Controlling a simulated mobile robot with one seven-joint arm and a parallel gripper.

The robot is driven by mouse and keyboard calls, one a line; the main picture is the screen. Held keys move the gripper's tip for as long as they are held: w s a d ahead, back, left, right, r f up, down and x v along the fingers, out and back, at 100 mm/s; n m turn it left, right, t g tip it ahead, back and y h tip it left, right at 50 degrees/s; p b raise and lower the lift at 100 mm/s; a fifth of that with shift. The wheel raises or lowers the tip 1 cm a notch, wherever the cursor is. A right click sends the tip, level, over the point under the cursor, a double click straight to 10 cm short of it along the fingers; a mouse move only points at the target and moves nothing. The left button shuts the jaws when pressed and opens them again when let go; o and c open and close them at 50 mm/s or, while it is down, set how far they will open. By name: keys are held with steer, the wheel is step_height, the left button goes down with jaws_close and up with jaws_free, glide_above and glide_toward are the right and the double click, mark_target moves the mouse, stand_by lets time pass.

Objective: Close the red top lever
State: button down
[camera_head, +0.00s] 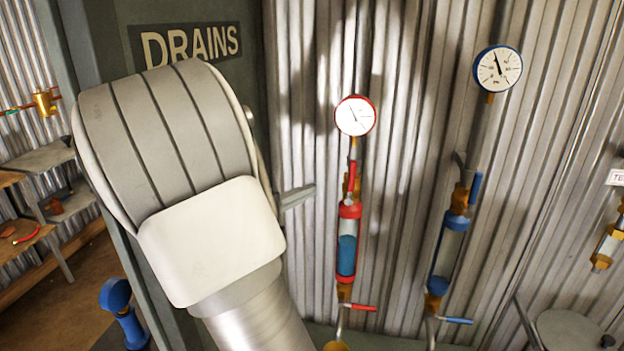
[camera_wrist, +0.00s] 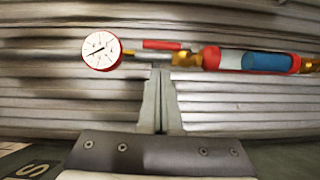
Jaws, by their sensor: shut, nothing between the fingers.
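The red top lever (camera_head: 352,176) lies upright along the pipe, between the red-rimmed gauge (camera_head: 355,115) and the red-capped sight tube (camera_head: 347,245) with blue liquid. In the wrist view, turned sideways, the red top lever (camera_wrist: 162,44) lies beyond the fingertips, parallel to the pipe. The red-rimmed gauge (camera_wrist: 101,50) is to its left, the sight tube (camera_wrist: 262,61) to its right. My gripper (camera_head: 312,189) is shut and empty, just left of the lever in the head view. In the wrist view its fingertips (camera_wrist: 161,72) overlap the pipe below the lever; I cannot tell whether they touch.
A red bottom lever (camera_head: 360,307) sticks out sideways below the tube. A second riser with a blue-rimmed gauge (camera_head: 498,68), blue top lever (camera_head: 475,188) and blue bottom lever (camera_head: 458,320) stands to the right. Corrugated wall (camera_head: 410,150) lies behind. My arm hides much of the left.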

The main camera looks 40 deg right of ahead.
mark_target(352, 177)
steer(key=w+d+p, duration=0.1)
steer(key=d+p, duration=0.1)
steer(key=d, duration=0.8)
steer(key=shift+w+f+b, duration=0.1)
steer(key=shift+b, duration=0.2)
stand_by(0.4)
